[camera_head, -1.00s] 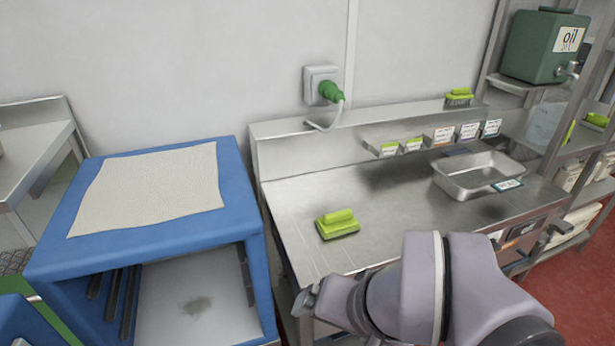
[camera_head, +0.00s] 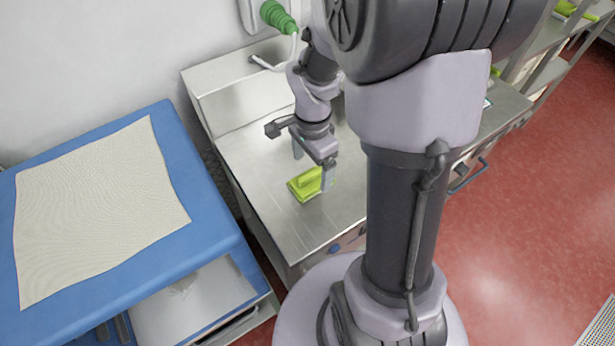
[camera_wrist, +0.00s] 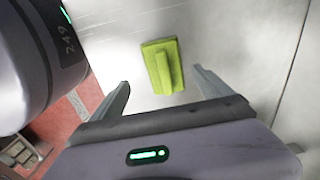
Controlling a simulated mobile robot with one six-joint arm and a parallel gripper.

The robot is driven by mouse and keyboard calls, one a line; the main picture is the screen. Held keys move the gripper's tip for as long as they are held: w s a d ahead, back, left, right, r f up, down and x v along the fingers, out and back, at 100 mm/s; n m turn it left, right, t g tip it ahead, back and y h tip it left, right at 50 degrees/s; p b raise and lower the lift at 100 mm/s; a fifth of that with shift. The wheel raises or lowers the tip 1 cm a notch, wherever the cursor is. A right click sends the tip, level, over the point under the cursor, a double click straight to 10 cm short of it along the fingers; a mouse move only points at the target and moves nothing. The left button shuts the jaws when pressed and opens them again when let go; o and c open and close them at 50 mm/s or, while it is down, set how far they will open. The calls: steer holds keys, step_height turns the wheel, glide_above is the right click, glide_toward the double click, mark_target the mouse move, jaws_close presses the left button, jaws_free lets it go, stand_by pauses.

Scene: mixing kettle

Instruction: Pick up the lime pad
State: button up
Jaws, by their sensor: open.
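The lime pad (camera_head: 307,184), a flat block with a raised grip, lies on the steel counter near its left front part. It also shows in the wrist view (camera_wrist: 162,67), a little beyond the gap between my fingers. My gripper (camera_head: 313,170) is open above the counter, beside and over the pad, with its fingers pointing down. In the wrist view my open gripper (camera_wrist: 160,82) has one finger on either side of the pad's line, and nothing is between them. Part of the pad's right side is hidden by a finger in the head view.
A blue cabinet (camera_head: 215,240) with a pale cloth (camera_head: 100,205) on top stands left of the steel counter (camera_head: 300,230). A green plug (camera_head: 277,16) with a cable is on the wall behind. My arm hides much of the counter's right side. Red floor lies at right.

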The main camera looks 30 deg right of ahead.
mark_target(311, 173)
steer(key=f+b, duration=0.1)
steer(key=f, duration=0.1)
steer(key=f+b, duration=0.1)
steer(key=f, duration=0.3)
steer(key=shift+w+d+b, duration=0.25)
steer(key=shift+w+b, duration=0.15)
steer(key=shift+r, duration=0.2)
steer(key=shift+c, duration=0.2)
steer(key=c, duration=1.4)
